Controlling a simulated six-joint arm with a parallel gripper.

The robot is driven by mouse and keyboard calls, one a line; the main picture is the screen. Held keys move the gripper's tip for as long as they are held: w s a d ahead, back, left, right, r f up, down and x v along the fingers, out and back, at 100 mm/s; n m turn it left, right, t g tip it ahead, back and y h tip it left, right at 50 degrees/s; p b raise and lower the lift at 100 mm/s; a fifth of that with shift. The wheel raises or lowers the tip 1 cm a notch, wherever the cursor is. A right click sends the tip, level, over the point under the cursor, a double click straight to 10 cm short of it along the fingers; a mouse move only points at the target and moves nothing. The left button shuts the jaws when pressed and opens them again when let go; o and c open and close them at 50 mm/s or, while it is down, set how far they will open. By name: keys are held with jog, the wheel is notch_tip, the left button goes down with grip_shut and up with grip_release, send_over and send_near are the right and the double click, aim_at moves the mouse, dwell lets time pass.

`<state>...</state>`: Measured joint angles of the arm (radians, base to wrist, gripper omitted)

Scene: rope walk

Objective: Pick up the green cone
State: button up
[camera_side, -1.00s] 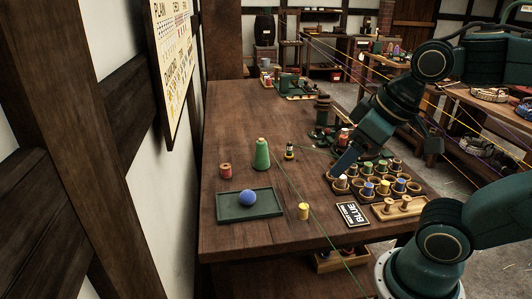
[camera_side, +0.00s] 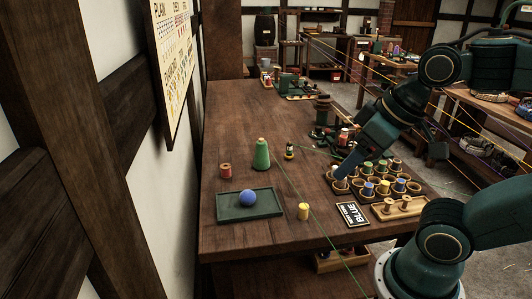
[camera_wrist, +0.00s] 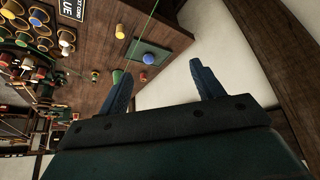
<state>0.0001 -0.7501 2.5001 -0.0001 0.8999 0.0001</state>
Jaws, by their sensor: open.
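The green cone (camera_side: 261,154) stands upright on the wooden table, just behind the green tray, with a green line running from it. In the wrist view the green cone (camera_wrist: 117,76) shows beside the left finger, partly hidden by it. My gripper (camera_side: 389,162) is open and empty, above the spool rack side of the table, well to the right of the cone. In the wrist view my gripper (camera_wrist: 163,69) shows two blue fingers wide apart with nothing between them.
A blue ball (camera_side: 247,198) sits in the green tray (camera_side: 271,209). A sign (camera_side: 353,215) and a rack of spools lie at right.

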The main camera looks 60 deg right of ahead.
jog(key=c, duration=0.6)
jog(key=shift+o, duration=0.2)
